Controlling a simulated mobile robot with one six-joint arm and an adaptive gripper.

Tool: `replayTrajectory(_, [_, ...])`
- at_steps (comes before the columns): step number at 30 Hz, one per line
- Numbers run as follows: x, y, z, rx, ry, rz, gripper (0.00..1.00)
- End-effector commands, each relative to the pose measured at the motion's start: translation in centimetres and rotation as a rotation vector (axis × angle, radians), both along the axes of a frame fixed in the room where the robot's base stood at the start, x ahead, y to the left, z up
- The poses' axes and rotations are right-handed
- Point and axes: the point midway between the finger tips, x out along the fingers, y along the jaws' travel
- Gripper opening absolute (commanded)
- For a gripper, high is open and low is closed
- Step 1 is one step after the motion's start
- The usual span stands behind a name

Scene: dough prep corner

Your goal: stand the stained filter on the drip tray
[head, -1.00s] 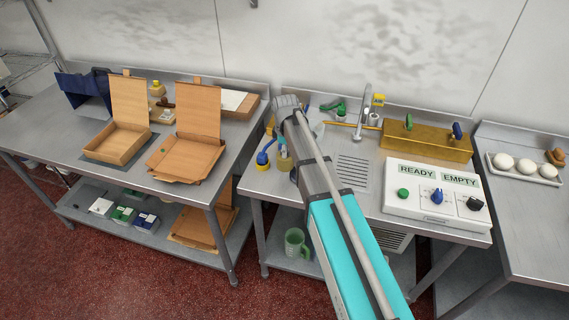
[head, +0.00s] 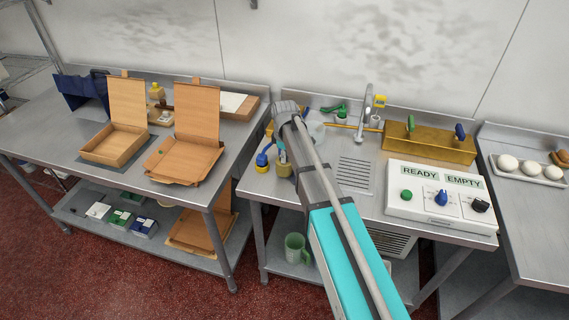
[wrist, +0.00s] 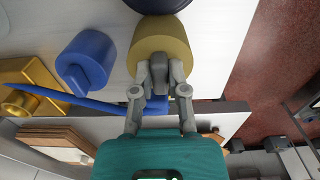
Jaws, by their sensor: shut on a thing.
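The stained filter appears to be the dull yellow-tan cylinder (wrist: 160,38) in the wrist view. The drip tray appears to be the slotted metal plate (head: 354,173) on the same table, to the right of my arm. Its slotted surface looks bare. I cannot tell whether the cylinder still touches the table.
A tap (head: 365,112), a brass box (head: 429,145) and a white control panel (head: 441,193) reading READY and EMPTY surround the slotted plate. Open cardboard boxes (head: 172,166) lie left.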

Motion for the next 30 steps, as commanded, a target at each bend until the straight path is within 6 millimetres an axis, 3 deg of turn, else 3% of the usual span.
replayTrajectory(4, [0.0,0.0,-1.28,0.0,0.0,0.0,0.0])
replayTrajectory(22, [0.0,0.0,-1.8,0.0,0.0,0.0,0.0])
replayTrajectory(23, [-0.01,0.0,-1.67,0.0,0.0,0.0,0.25])
replayTrajectory(24, [0.0,0.0,-1.65,0.0,0.0,0.0,0.32])
replayTrajectory(27, [-0.01,-0.01,-1.65,0.0,0.0,0.0,0.51])
replayTrajectory(30, [-0.01,0.0,-1.64,0.0,0.0,0.0,0.53])
